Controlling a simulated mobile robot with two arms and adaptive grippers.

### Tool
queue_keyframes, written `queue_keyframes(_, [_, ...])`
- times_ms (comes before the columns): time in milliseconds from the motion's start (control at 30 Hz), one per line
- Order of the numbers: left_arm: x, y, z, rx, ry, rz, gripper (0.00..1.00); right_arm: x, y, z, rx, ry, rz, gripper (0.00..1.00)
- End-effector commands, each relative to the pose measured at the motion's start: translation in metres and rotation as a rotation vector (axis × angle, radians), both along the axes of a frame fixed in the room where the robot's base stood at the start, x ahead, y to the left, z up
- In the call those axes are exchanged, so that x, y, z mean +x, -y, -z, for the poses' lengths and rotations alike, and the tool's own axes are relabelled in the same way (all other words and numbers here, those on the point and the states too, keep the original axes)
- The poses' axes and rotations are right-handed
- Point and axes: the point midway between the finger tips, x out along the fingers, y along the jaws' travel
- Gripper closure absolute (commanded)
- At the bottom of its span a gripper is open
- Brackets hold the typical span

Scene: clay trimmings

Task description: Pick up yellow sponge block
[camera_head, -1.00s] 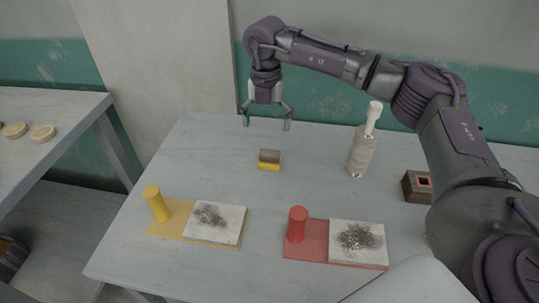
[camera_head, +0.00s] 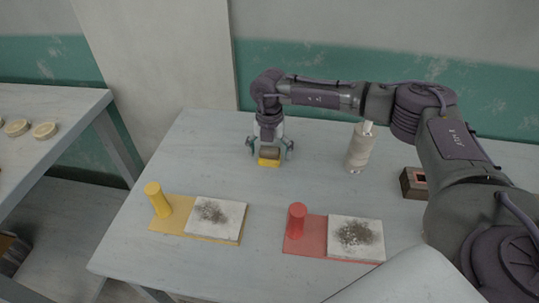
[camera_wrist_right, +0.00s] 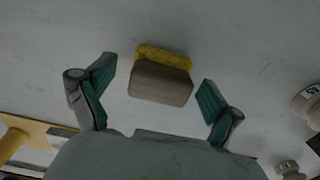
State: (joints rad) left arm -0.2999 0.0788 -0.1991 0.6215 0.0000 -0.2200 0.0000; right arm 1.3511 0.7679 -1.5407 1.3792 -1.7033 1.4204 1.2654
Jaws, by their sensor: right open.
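The yellow sponge block (camera_head: 269,162) lies on the table with a grey-brown layer along one side. It also shows in the right wrist view (camera_wrist_right: 163,58), with the grey-brown part nearer my gripper. My right gripper (camera_head: 270,152) is open above the block. In the right wrist view its two fingers (camera_wrist_right: 156,90) stand apart on the left and right of the block, with gaps between. The left gripper is not in view.
A yellow board with a yellow cylinder (camera_head: 158,200) and a red board with a red cylinder (camera_head: 296,221) lie at the front, each with a speckled white tile. A beige bottle (camera_head: 359,150) and a dark box (camera_head: 413,183) stand to the right.

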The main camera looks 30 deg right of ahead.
Motion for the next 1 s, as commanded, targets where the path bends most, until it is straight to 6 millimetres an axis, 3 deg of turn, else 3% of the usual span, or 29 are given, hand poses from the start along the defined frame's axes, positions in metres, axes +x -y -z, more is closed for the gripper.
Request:
queue_keyframes(100, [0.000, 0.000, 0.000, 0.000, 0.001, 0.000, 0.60, 0.000, 0.000, 0.000, 0.000, 0.000, 0.000, 0.10])
queue_keyframes(500, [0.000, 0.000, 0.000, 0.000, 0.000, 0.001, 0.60, 0.000, 0.000, -0.001, 0.000, 0.000, 0.000, 0.73])
queue_keyframes(767, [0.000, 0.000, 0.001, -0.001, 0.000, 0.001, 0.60, 0.000, 0.000, -0.002, 0.000, 0.000, 0.000, 0.73])
queue_keyframes(1000, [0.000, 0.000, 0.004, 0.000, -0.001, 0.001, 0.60, 0.001, 0.000, -0.021, 0.001, 0.003, 0.000, 0.73])
